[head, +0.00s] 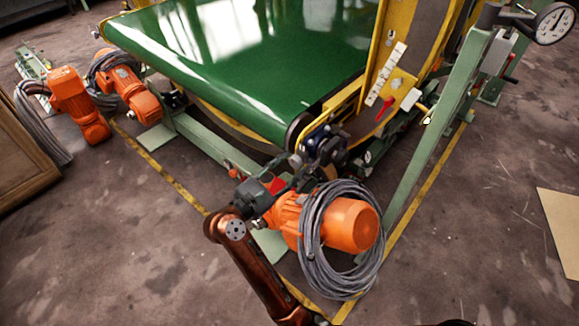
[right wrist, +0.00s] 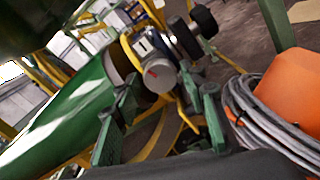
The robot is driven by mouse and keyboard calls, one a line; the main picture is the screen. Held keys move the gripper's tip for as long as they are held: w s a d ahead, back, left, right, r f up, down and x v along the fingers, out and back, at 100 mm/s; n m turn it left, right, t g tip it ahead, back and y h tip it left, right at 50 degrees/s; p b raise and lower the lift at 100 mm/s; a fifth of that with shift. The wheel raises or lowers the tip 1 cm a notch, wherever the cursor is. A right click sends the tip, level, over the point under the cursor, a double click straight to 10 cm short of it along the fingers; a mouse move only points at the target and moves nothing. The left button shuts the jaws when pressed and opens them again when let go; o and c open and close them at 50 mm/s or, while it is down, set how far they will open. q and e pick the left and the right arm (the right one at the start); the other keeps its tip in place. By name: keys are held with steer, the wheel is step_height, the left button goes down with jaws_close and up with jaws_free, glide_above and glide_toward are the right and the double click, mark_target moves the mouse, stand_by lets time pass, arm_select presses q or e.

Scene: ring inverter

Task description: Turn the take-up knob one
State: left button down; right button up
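My right gripper (head: 282,182) reaches in from the bottom of the head view, beside the near corner of the green belt. In the right wrist view its two dark fingers (right wrist: 166,100) stand apart with nothing held between them. A round grey knob-like part (right wrist: 160,74) with a red mark shows beyond and between the fingers, apart from them. A white label with a dark "1" (right wrist: 145,44) is next to it. In the head view I cannot clearly make out this knob among the dark fittings (head: 325,147) at the belt corner. My left gripper is not in view.
An orange motor (head: 350,226) wrapped in a grey cable coil (head: 318,262) sits close to the right of my right gripper. The green belt (head: 235,55) lies beyond. A pale green post (head: 440,115) stands at right. Open floor (head: 480,240) is at the lower right.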

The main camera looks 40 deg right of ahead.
steer(key=shift+o, duration=0.8)
steer(key=s+a, duration=0.1)
steer(key=a, duration=1.1)
steer(key=shift+f, duration=0.1)
